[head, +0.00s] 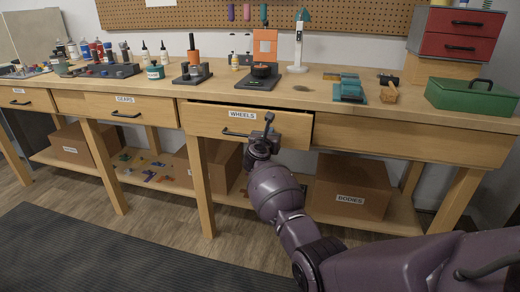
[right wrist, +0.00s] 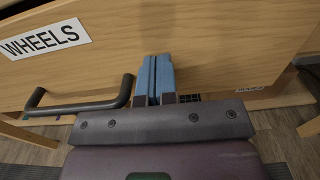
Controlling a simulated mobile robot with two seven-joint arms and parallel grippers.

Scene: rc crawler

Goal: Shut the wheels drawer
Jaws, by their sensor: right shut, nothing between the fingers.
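The wheels drawer (head: 217,122) is a light wood drawer under the bench, with a WHEELS label and a dark bar handle (head: 236,133). It stands partly out from the bench, with a dark gap showing above its front. My right gripper (head: 267,122) is shut and empty at the right part of the drawer front. In the right wrist view, its blue fingertips (right wrist: 155,78) are together against or very near the wood front (right wrist: 215,45), just right of the handle (right wrist: 80,107). I cannot tell whether they touch. My left gripper is not in view.
The gears drawer (head: 103,106) to the left looks closed. A bodies box (head: 350,187) and other cartons stand on the lower shelf. Tools, bottles and a green box (head: 470,97) are on the bench top (head: 330,100). A dark mat (head: 90,255) lies on the floor in front.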

